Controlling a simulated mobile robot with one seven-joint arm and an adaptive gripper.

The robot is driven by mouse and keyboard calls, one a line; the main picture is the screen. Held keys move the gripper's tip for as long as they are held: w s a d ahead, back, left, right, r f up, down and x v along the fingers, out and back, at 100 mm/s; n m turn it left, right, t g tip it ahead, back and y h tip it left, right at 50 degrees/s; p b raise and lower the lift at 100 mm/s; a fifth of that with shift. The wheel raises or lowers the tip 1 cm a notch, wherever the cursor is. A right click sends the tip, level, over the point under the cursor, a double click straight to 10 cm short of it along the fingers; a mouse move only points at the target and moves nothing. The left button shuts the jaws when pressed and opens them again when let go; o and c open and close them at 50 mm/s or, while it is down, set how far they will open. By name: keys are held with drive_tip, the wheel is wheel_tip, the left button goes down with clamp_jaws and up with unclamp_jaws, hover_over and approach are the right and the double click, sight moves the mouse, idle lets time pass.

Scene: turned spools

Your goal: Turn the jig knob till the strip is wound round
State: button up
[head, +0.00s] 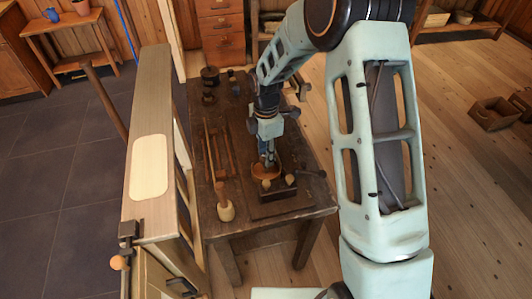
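My gripper (267,158) points down over the right part of the dark wooden workbench (298,208). Its fingertips are at or just above a round orange-brown piece (258,174), which looks like part of the jig. I cannot tell whether the fingers are open or shut, or whether they touch it. A dark block (277,193) with pale round knobs (290,180) stands just in front of the gripper. Which of these is the jig knob is not clear. The strip cannot be made out at this size, and my gripper hides part of the jig.
A mallet-like tool with a pale round end (226,210) lies at the bench's front left. Long narrow pieces (219,150) lie behind it, and a dark spool-like object (209,84) stands at the back left. A tall pale wooden frame (150,110) stands left of the bench.

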drive_tip(key=c, duration=0.4)
drive_tip(key=shift+o, duration=0.2)
